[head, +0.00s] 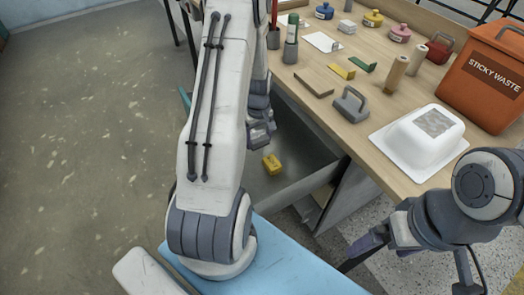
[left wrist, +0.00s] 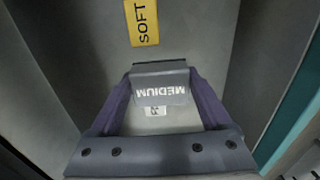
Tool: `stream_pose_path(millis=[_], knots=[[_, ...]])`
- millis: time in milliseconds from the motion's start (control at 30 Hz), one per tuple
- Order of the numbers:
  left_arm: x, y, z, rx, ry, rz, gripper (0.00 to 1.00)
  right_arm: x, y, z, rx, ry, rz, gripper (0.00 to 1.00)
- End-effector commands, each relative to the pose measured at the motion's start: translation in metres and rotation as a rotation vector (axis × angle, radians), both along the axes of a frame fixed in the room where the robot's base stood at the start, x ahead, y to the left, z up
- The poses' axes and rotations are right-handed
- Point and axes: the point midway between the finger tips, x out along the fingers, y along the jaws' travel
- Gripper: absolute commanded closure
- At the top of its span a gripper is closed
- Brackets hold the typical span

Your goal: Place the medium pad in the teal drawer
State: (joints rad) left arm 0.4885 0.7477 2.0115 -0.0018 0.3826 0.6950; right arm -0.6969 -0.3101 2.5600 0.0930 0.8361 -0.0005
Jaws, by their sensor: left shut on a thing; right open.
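My left gripper (left wrist: 160,95) is shut on the medium pad (left wrist: 160,88), a grey block lettered MEDIUM, seen in the left wrist view. In the head view the left gripper (head: 260,134) is partly hidden by my arm and hangs over the open drawer (head: 300,153). The drawer has a grey inside, and its teal front shows at the edge of the left wrist view (left wrist: 293,115). A yellow pad (head: 272,164), lettered SOFT in the left wrist view (left wrist: 143,22), lies on the drawer floor. I cannot tell whether the medium pad touches the floor. My right gripper (head: 364,248) is open and empty.
The wooden bench above the drawer holds a white tub shell (head: 415,163), a grey handled block (head: 350,104), a dark flat strip (head: 314,83), small pots and an orange STICKY WASTE bin (head: 485,80). Drawer walls flank the left gripper. The floor at left is clear.

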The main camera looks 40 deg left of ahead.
Motion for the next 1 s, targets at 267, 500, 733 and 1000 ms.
stream_pose_path(millis=[267, 500, 733, 1000], knots=[[0.000, 0.000, -0.043, 0.000, 0.000, -0.003, 0.79, 0.000, 0.000, -0.007, 0.000, 0.000, 0.000, 0.00], [-0.001, -0.001, -0.069, -0.001, 0.003, -0.004, 0.79, 0.000, 0.000, -0.012, 0.000, 0.000, 0.000, 0.00], [0.000, 0.000, -0.081, 0.001, -0.001, -0.004, 0.79, 0.000, 0.000, -0.012, 0.000, 0.000, 0.000, 0.00], [0.000, 0.000, -0.084, 0.000, 0.000, -0.004, 0.10, 0.000, 0.000, -0.015, 0.000, 0.000, 0.000, 0.00]])
